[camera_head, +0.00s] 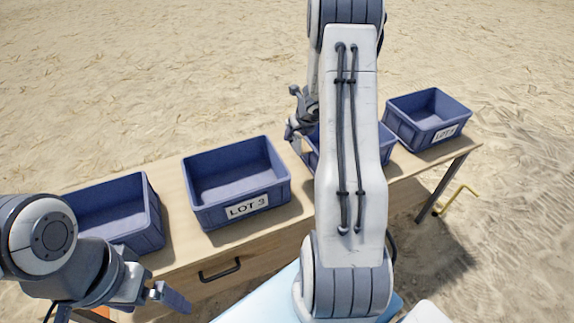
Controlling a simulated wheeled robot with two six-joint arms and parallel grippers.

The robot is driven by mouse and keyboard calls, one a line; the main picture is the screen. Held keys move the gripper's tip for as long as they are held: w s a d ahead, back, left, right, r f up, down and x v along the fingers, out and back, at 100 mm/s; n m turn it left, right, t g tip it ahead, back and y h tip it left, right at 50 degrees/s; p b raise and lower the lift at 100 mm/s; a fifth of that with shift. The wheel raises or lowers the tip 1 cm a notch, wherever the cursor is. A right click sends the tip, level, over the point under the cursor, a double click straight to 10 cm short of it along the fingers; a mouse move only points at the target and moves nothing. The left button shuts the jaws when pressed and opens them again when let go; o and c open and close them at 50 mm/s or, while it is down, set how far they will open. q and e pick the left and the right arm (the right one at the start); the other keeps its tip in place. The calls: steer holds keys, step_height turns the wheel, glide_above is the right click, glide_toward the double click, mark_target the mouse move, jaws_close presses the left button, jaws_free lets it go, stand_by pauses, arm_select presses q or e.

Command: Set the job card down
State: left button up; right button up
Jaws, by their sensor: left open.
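I cannot make out the job card anywhere in the head view. My left gripper (164,294) is at the lower left, open, in front of the wooden table (285,225). Nothing is clearly seen between its fingers. My right arm crosses the middle of the view. Its gripper (299,118) is small and partly hidden at the far side, close to a blue bin (313,158) behind the arm; whether it is open or shut is unclear.
An empty blue bin labelled LOT 3 (205,212) stands on the table, with another blue bin (151,238) to its left. A labelled blue bin (410,137) stands at the right end. A drawer handle (220,269) faces the front. A yellow bent bar (457,197) is beyond the right end.

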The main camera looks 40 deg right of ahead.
mark_target(291, 170)
steer(key=f+b, duration=0.2)
steer(key=f, duration=0.1)
steer(key=shift+w+a+f, duration=0.1)
steer(key=shift+w+a, duration=0.1)
step_height(291, 170, down, 13)
steer(key=b, duration=1.1)
steer(key=shift+r, duration=0.2)
steer(key=shift+f, duration=0.1)
steer(key=o, duration=1)
steer(key=shift+f, duration=0.1)
steer(key=shift+c, duration=0.2)
steer(key=o, duration=0.4)
